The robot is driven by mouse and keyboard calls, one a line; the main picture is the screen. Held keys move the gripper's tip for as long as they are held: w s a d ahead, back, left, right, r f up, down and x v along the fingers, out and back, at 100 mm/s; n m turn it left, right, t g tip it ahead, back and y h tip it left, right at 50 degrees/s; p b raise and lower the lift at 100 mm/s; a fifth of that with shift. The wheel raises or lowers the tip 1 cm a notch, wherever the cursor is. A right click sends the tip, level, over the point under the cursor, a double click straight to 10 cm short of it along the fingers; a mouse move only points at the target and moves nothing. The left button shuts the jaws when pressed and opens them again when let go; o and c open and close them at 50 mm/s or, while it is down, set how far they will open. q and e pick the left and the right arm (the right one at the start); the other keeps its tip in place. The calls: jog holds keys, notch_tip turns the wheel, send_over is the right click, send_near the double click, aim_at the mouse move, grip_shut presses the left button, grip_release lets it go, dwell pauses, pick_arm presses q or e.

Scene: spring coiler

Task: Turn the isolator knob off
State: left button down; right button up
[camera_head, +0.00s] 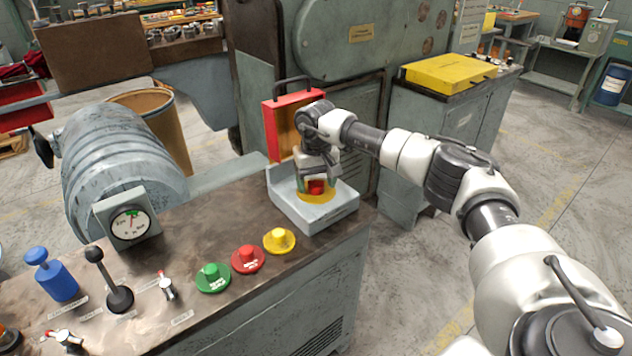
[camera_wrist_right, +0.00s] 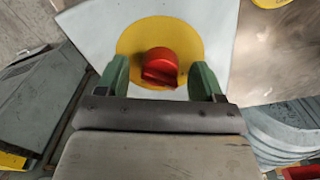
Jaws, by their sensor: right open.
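The isolator knob (camera_head: 316,187) is red and sits on a yellow disc (camera_head: 311,197) on top of a light grey box (camera_head: 327,215) at the bench's right end. In the right wrist view the knob (camera_wrist_right: 159,67) lies in front of and between the two green fingers of my right gripper (camera_wrist_right: 161,78). The fingers stand apart, one on each side of the knob, with gaps to it. In the head view my right gripper (camera_head: 318,180) points down over the knob and partly hides it. My left gripper does not show.
Beside the box on the bench are yellow (camera_head: 279,240), red (camera_head: 248,259) and green (camera_head: 213,277) push buttons. A black lever (camera_head: 118,295) and a round gauge (camera_head: 129,224) are further left. An open red case (camera_head: 270,130) stands behind the box.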

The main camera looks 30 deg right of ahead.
notch_tip(320, 180, up, 11)
jog(key=shift+f, duration=0.2)
dwell(0.6)
